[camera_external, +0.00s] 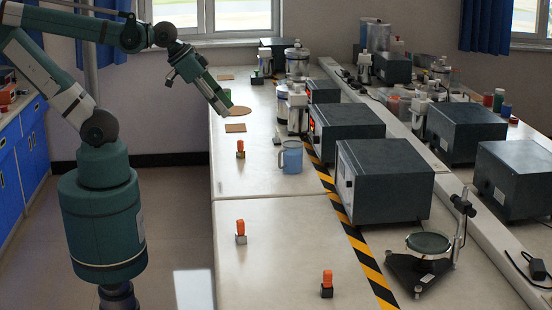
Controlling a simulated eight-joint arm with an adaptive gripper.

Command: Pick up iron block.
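Three small blocks with orange tops stand upright on the white bench. One with a brownish base (240,154) is farthest back, one with a grey base (241,239) is nearer, and one with a dark base (327,292) is at the front. I cannot tell for sure which is the iron block; the grey and dark bases both look metal-like. My gripper (222,106) is above the far left part of the bench, by a round brown mat (239,111), well away from the grey and dark blocks. Its fingers are too small to read.
A blue-grey mug (291,158) stands beside dark box-shaped instruments (383,180) along the striped tape (342,212). A square brown mat (235,128) and a green object (227,94) lie near my gripper. The front left bench is mostly clear.

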